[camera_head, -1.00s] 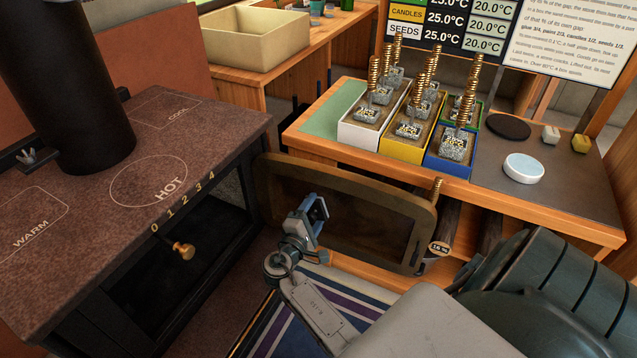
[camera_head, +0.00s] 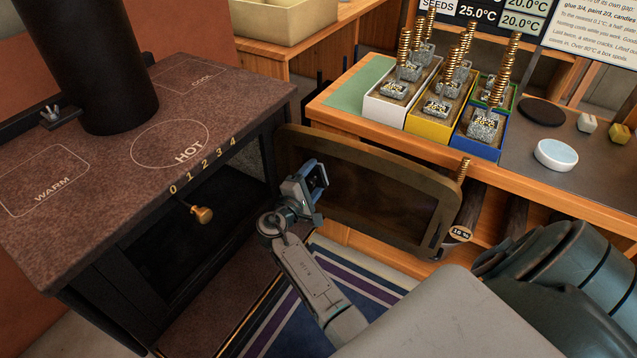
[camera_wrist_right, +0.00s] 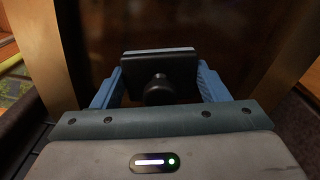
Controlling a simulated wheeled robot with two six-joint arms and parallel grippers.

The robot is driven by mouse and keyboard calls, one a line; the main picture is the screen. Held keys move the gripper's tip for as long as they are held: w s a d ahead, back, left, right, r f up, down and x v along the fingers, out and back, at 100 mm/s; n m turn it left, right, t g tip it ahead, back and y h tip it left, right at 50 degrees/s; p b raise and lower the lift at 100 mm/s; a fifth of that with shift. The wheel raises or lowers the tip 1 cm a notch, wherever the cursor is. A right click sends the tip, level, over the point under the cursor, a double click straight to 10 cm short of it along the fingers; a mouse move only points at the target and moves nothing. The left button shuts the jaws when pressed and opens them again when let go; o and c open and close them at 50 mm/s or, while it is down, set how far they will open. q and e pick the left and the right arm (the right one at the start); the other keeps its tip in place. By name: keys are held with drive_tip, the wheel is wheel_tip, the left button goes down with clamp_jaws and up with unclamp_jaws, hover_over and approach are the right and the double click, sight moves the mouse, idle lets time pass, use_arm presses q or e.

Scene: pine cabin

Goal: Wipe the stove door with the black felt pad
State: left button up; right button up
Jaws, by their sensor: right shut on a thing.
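The stove door (camera_head: 385,200) stands swung open from the black stove (camera_head: 170,235), a brown frame around a dark panel. My right gripper (camera_head: 314,182) is in front of the door's left part in the head view. In the right wrist view the blue fingers (camera_wrist_right: 160,90) are shut on the round knob of the black felt pad (camera_wrist_right: 160,72), which has a pale strip along its top edge. The pad faces the door's dark panel (camera_wrist_right: 225,35); whether it touches cannot be told. My left gripper is out of view.
The stove top (camera_head: 110,165) is left of the door, with a black flue pipe (camera_head: 95,70). A wooden bench (camera_head: 345,128) behind the door carries white, yellow, blue and green boxes with coil-topped blocks, a dark disc (camera_head: 541,112) and a pale round dish (camera_head: 556,154). A striped rug (camera_head: 275,325) lies below.

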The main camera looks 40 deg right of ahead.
drive_tip(key=shift+r, duration=0.1)
drive_tip(key=shift+v, duration=3)
drive_tip(key=v, duration=0.3)
drive_tip(key=shift+f, duration=0.2)
